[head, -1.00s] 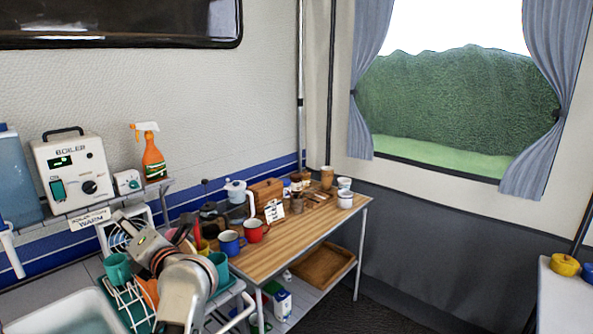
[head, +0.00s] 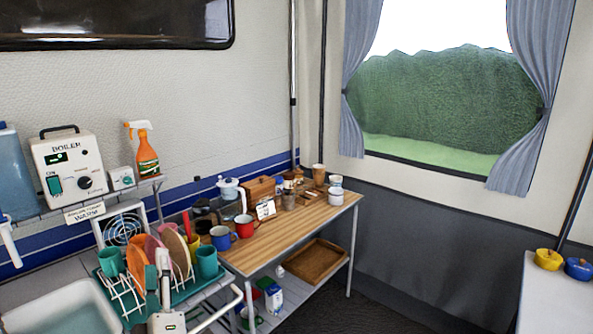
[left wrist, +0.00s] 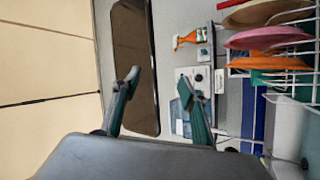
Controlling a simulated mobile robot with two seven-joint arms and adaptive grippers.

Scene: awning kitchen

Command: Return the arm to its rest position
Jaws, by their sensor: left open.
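My left gripper (head: 159,272) stands upright in front of the dish rack in the head view, low in the picture. In the left wrist view its two fingers (left wrist: 158,82) are spread apart with nothing between them. The gripper covers part of the rack and plates behind it. My right gripper is in neither view.
The dish rack (head: 122,295) holds plates and teal cups, beside the sink (head: 28,306). The boiler (head: 75,168) and orange spray bottle (head: 147,160) stand on the shelf above. Mugs and jars crowd the wooden table (head: 262,258). Floor right of the table is clear.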

